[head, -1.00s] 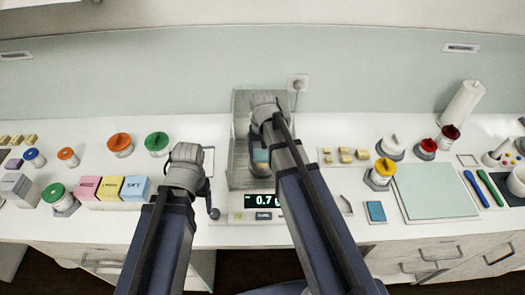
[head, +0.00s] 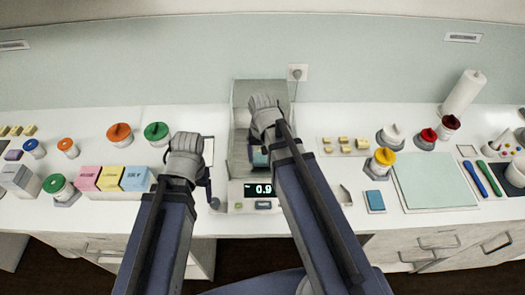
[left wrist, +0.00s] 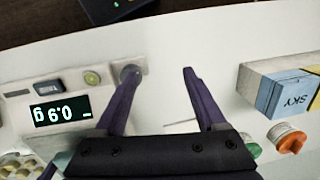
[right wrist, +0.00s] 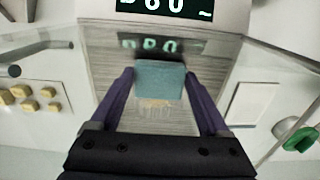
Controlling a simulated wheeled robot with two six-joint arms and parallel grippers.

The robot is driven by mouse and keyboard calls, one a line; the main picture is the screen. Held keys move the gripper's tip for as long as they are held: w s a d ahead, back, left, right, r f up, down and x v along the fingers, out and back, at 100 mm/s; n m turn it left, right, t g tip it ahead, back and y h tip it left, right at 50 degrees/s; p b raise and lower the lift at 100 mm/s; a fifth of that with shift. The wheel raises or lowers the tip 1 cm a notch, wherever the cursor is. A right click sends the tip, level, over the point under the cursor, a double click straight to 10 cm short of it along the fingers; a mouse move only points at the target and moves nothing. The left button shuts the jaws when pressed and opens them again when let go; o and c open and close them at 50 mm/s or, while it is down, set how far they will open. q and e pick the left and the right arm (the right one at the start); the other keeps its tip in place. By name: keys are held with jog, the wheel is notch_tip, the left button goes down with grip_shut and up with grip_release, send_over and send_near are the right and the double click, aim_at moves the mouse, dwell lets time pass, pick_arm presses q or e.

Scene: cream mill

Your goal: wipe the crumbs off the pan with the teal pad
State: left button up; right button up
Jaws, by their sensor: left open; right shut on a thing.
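The teal pad (right wrist: 160,80) is held between the fingers of my right gripper (right wrist: 159,76), over the brushed-metal pan (right wrist: 105,40) of the scale. I cannot tell how firmly the pad touches the pan. Pale tan crumbs (right wrist: 155,106) lie in a small patch by the pad's edge in the right wrist view. In the head view my right arm hides much of the pan, and only part of the pad (head: 259,158) shows. My left gripper (left wrist: 158,72) is open and empty, left of the scale, above the white counter.
Clear guard walls (right wrist: 285,60) stand around the pan. Pink, yellow and blue boxes (head: 135,179) and lidded jars (head: 157,134) stand to the left. Yellow blocks (head: 345,147), a blue pad (head: 375,201) and a pale green mat (head: 435,180) lie right.

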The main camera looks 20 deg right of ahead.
jog(key=shift+s+f, duration=0.1)
jog(key=shift+w+d, duration=0.25)
jog(key=shift+w, duration=0.65)
jog(key=shift+w+d, duration=0.25)
jog(key=shift+w, duration=0.6)
jog(key=shift+w+d, duration=0.2)
jog(key=shift+w, duration=0.6)
jog(key=shift+w+d, duration=0.2)
jog(key=shift+w, duration=0.55)
jog(key=shift+w+r, duration=0.1)
jog(key=shift+r, duration=0.1)
jog(key=shift+s+a+f, duration=0.1)
jog(key=shift+s+a, duration=0.15)
jog(key=shift+s, duration=0.65)
jog(key=shift+s+a+f, duration=0.1)
jog(key=shift+s+a, duration=0.1)
jog(key=shift+s, duration=0.65)
jog(key=shift+s, duration=0.1)
